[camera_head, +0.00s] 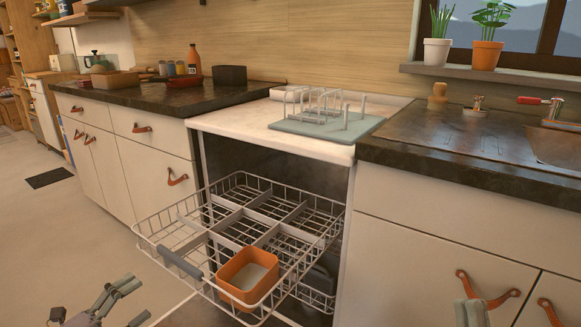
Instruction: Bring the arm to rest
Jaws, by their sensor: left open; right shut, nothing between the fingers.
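My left gripper (140,299) is at the bottom left of the head view, low in front of the dishwasher and left of its pulled-out rack. Its fingers are apart with nothing between them. My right gripper (471,312) is at the bottom right edge, in front of the white cabinet fronts by a leather pull. Its fingers are together and empty. Most of both arms is outside the view.
The dishwasher's wire rack (150,247) juts out and holds an orange rectangular container (233,289). A teal drying board (290,126) with a rack lies on the white top. Dark counters (440,150) flank it. Open floor (60,225) lies to the left.

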